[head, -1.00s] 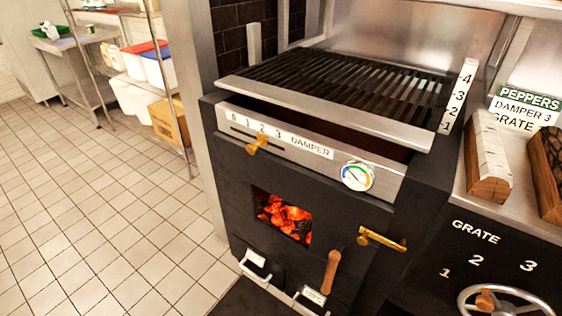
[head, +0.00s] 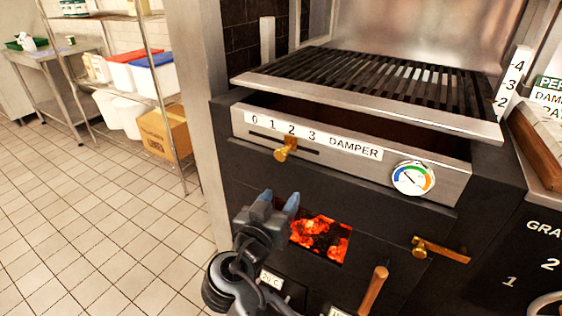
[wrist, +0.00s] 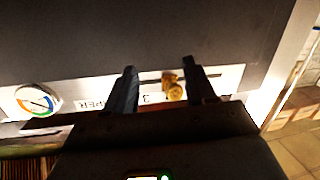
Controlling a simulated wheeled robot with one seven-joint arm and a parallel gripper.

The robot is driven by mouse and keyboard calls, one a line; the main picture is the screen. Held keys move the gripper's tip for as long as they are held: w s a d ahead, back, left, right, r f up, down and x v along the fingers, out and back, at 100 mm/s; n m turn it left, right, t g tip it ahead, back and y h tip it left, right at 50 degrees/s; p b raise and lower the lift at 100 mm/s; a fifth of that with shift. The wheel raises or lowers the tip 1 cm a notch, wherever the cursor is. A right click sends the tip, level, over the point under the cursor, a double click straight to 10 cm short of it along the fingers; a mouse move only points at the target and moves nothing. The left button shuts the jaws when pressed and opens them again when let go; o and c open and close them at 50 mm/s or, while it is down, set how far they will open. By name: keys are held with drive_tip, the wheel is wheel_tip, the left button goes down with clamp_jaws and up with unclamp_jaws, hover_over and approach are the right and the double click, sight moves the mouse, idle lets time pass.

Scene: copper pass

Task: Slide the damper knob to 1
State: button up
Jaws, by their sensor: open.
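The damper knob (head: 284,150) is a brass knob on a slot in the steel front panel of the grill. It sits under the 2 on the damper scale (head: 312,136), right of the 1. My gripper (head: 278,200) is open and empty, below the knob and in front of the black oven front in the head view. In the wrist view, which is upside down, the knob (wrist: 173,88) appears between the two fingers (wrist: 163,82), nearer the right one. I see no contact. The number behind the knob is hidden there.
A round gauge (head: 413,178) sits right of the scale. The grill grate (head: 370,80) juts out above. Glowing coals (head: 320,238) show in the opening below, with a brass latch (head: 440,250) and a wooden handle (head: 373,290) to the right. Tiled floor lies left.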

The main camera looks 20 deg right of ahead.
sight(279, 155)
wheel_tip(279, 155, up, 6)
drive_tip(key=w+a+r+m+g+h, duration=0.1)
drive_tip(key=w+a+m+h, duration=0.2)
drive_tip(key=m, duration=0.1)
drive_tip(key=shift+s+f+x, duration=0.1)
drive_tip(key=shift+f+x, duration=0.05)
drive_tip(key=shift+x, duration=1.8)
drive_tip(key=shift+s+f+x, duration=0.1)
drive_tip(key=shift+x, duration=1.9)
drive_tip(key=shift+d, duration=0.15)
drive_tip(key=shift+c, duration=0.5)
clamp_jaws()
